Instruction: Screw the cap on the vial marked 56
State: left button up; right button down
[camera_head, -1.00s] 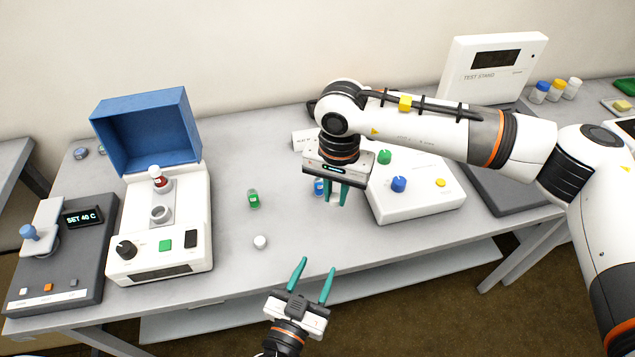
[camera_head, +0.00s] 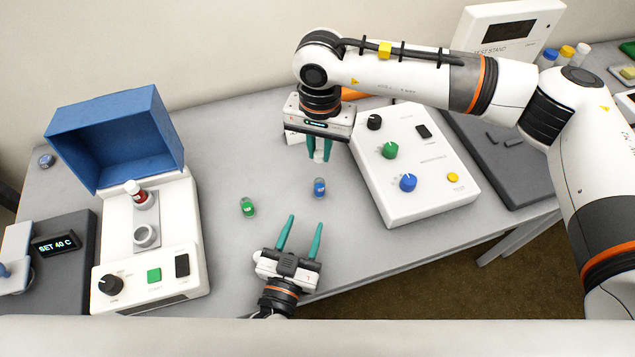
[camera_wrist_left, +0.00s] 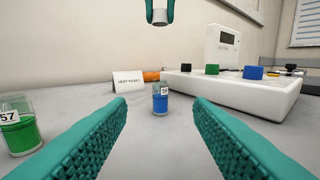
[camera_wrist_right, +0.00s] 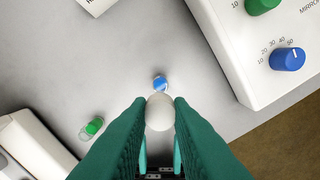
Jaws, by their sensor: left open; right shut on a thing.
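The blue-filled vial (camera_head: 319,187) stands upright and uncapped on the table. In the left wrist view its small label (camera_wrist_left: 164,91) seems to start with 5; the second digit is unclear. A green-filled vial (camera_head: 248,207) stands to its left, marked 57 in the left wrist view (camera_wrist_left: 20,125). My right gripper (camera_head: 319,158) is shut on a white cap (camera_wrist_right: 160,112), held in the air above the table; the cap also shows in the left wrist view (camera_wrist_left: 159,17). My left gripper (camera_head: 305,222) is open and low, with the blue vial ahead between its fingers, untouched.
A white control box (camera_head: 428,190) with knobs stands right of the vials. A heater unit (camera_head: 150,265) with an open blue lid (camera_head: 115,135) stands left. A printed card (camera_wrist_left: 129,82) stands behind the blue vial. Bare table lies around the vials.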

aim_at(318, 188)
pick_arm(q)
jog(key=x, duration=1.2)
jog(key=shift+c, duration=0.6)
grip_shut()
